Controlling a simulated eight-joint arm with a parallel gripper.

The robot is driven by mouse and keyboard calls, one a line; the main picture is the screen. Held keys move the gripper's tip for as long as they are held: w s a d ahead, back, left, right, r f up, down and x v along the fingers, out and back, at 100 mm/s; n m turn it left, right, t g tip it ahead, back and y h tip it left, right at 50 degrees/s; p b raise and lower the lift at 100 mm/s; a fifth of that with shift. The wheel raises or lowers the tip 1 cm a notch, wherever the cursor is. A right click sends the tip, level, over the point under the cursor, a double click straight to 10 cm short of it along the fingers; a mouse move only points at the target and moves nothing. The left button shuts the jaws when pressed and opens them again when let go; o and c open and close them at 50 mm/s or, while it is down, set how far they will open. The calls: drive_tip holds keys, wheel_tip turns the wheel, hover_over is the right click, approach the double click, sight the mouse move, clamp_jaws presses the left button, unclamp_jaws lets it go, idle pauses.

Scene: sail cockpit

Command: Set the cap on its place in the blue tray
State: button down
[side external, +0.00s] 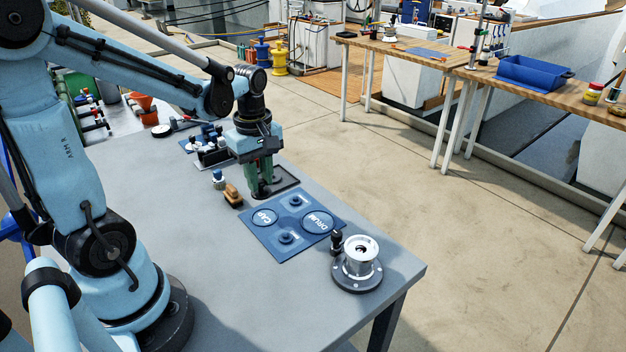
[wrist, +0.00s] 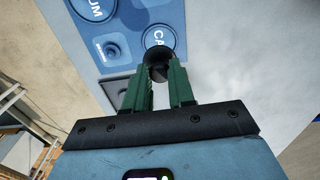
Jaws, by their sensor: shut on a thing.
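My gripper (side external: 262,188) points down above the table behind the blue tray (side external: 283,249). In the wrist view my gripper (wrist: 158,84) is shut on a dark round piece, the cap (wrist: 158,58), held at the fingertips. The tray has a round place marked CAP (side external: 265,217) and another marked DRUM (side external: 317,222). The CAP place also shows in the wrist view (wrist: 157,36), partly covered by the held cap. The cap looks apart from the tray in the side view.
A silver drum on a dark round base (side external: 357,277) stands near the table's front right corner. A brown brush (side external: 233,195) and a small blue-topped bottle (side external: 218,179) stand left of the gripper. A dark flat tray (side external: 287,177) lies behind it. The grey table at front left is clear.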

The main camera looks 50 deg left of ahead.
sight(261, 191)
drive_tip(key=shift+f, duration=2.65)
drive_tip(key=shift+f, duration=0.55)
drive_tip(key=c, duration=1.2)
unclamp_jaws()
drive_tip(key=shift+c, duration=0.2)
drive_tip(key=shift+r, duration=5.45)
drive_tip(key=shift+d, duration=0.1)
drive_tip(key=d+m+t, duration=0.7)
drive_tip(key=d+m, duration=0.3)
drive_tip(key=m, duration=0.8)
drive_tip(key=shift+s+d+r, duration=0.15)
drive_tip(key=shift+d+r, duration=0.15)
drive_tip(key=shift+r, duration=0.15)
